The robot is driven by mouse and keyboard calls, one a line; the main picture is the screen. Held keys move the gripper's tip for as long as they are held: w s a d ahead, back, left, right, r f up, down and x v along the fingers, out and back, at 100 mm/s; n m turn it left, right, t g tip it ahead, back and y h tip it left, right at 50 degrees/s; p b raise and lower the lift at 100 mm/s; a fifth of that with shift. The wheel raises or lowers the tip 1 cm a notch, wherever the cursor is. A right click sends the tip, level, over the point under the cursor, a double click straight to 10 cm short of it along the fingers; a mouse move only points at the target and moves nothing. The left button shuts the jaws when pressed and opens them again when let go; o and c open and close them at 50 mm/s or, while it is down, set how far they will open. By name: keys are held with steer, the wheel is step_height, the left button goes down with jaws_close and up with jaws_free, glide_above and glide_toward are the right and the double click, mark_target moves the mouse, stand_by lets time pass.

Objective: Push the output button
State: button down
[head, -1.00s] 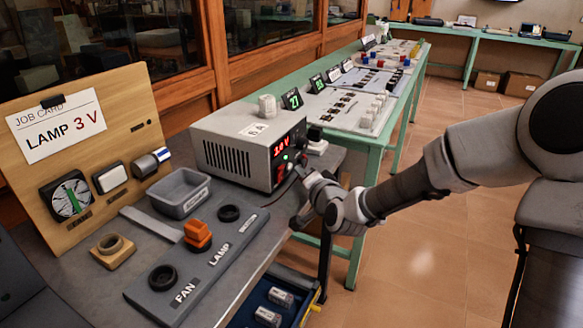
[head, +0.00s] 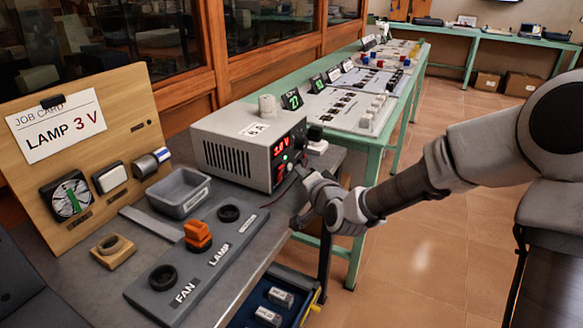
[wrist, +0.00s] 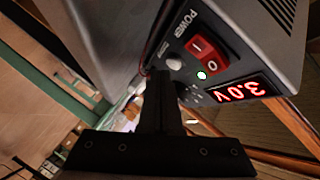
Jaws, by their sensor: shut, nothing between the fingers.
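The grey power supply (head: 240,145) stands on the workbench. Its red display (wrist: 240,91) reads 3.0 V. In the wrist view its front panel shows a red power rocker switch (wrist: 206,54) and a small green-white light (wrist: 202,75). My gripper (wrist: 161,78) is shut and empty, its fingertips close to the lower part of this panel. In the head view my gripper (head: 300,172) is at the panel's lower right.
A job card (head: 56,125) reading LAMP 3 V is clipped to a wooden board. A grey bin (head: 180,194) and a dark strip labelled FAN and LAMP, with an orange plug (head: 197,235) at the LAMP place, lie on the bench. A green table (head: 372,142) stands behind.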

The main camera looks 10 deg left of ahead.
steer(key=shift+a, duration=0.1)
stand_by(0.3)
steer(key=shift+w+a, duration=0.15)
steer(key=shift+a, duration=0.2)
stand_by(0.4)
steer(key=shift+d, duration=0.45)
steer(key=s+d+p, duration=0.1)
steer(key=s+d, duration=0.1)
steer(key=d, duration=0.3)
steer(key=shift+s+d, duration=0.2)
steer(key=shift+d, duration=0.15)
steer(key=shift+p, duration=0.3)
